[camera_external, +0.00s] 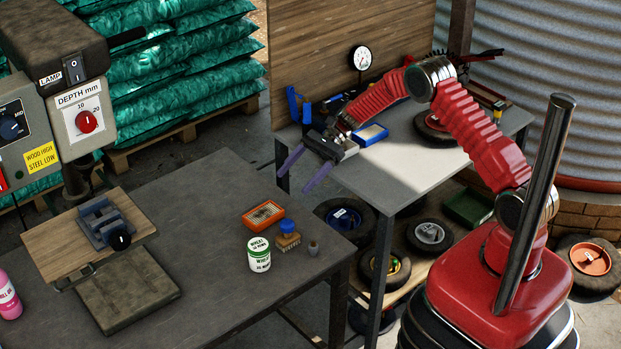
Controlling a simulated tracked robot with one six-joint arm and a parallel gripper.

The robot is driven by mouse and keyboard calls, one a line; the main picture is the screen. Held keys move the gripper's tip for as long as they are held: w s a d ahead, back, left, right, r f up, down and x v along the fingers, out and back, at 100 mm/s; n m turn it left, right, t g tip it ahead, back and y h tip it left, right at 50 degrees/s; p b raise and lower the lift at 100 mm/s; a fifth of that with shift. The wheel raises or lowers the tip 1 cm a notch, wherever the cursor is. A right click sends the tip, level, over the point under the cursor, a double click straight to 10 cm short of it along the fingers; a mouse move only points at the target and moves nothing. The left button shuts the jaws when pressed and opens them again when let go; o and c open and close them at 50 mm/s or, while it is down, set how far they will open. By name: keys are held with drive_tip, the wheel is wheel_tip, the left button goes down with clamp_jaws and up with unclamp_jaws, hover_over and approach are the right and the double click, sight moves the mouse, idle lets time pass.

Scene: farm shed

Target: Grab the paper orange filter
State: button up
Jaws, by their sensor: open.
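An orange rectangular piece with a darker inner panel (263,215), which looks like the paper orange filter, lies flat on the dark table (200,205) near its right side. My gripper (298,178) is open, with its two purple fingers apart and pointing down and left. It is above and to the right of the orange piece in the picture, apart from it, near the gap between the two tables. Nothing shows between the fingers.
A drill press vise (104,222) stands at left. A grey bench (400,175) with tools is behind my gripper.

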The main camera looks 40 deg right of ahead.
sight(268, 210)
drive_tip(key=shift+w+a+f+m+y, duration=0.1)
drive_tip(key=shift+w+f+m+y, duration=0.1)
drive_tip(key=shift+f, duration=0.4)
drive_tip(key=shift+w+a+f+m+y, duration=0.1)
drive_tip(key=shift+w+f+m, duration=0.1)
drive_tip(key=shift+f, duration=0.35)
drive_tip(key=shift+x, duration=3.35)
drive_tip(key=shift+a, duration=0.1)
drive_tip(key=shift+x, duration=2.55)
drive_tip(key=shift+c, duration=0.2)
drive_tip(key=c, duration=1.1)
